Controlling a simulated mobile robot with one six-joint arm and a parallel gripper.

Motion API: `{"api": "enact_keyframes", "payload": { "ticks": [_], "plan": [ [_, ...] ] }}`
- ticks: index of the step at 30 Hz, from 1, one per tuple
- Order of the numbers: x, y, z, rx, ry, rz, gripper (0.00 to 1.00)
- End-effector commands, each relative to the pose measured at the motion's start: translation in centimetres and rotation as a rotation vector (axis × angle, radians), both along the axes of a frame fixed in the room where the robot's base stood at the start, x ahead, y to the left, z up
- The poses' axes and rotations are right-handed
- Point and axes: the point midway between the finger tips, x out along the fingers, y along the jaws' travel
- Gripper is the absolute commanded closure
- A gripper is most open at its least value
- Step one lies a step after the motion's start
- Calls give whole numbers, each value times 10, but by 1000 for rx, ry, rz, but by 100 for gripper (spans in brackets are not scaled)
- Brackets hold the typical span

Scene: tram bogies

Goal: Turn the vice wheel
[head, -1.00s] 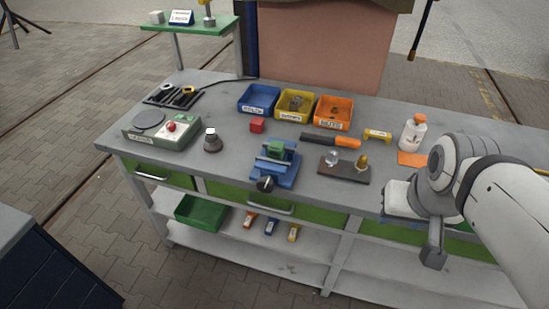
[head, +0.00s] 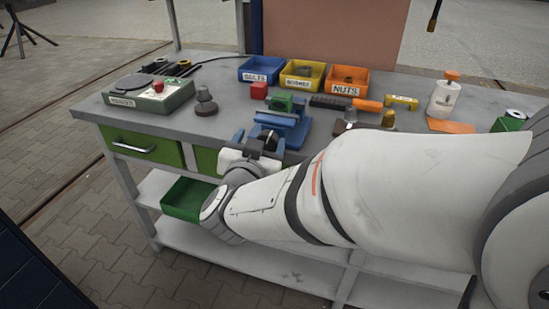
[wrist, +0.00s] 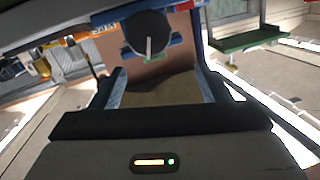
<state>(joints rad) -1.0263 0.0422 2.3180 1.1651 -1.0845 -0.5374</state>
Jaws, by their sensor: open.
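The blue vice (head: 292,131) stands at the front edge of the grey workbench in the head view, with a green block (head: 282,102) in its jaws. Its dark wheel (wrist: 147,30) shows in the wrist view as a round disc with a pale bar on its face, ahead of my fingers. My gripper (wrist: 160,78) is open and empty, its two blue-grey fingers spread apart. In the head view my gripper (head: 256,139) is at the front of the vice and hides much of the wheel. I cannot tell whether the fingers touch it.
A green crate (head: 187,200) sits on the lower shelf.

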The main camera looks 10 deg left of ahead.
Motion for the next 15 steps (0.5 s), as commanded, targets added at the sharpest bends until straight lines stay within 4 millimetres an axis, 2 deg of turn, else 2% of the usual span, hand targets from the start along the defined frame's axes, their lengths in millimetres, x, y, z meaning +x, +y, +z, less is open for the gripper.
{"api": "enact_keyframes", "payload": {
  "ticks": [1,4,8,11,15],
  "plan": [
    [-10,6,-23,-21,-22,-30,30],
    [-23,8,-34,-52,-57,-95,30],
    [-31,7,-39,-76,-81,-140,30],
    [-25,6,-39,-80,-86,-153,30],
    [-4,3,-38,-79,-86,-155,30]
  ]
}}
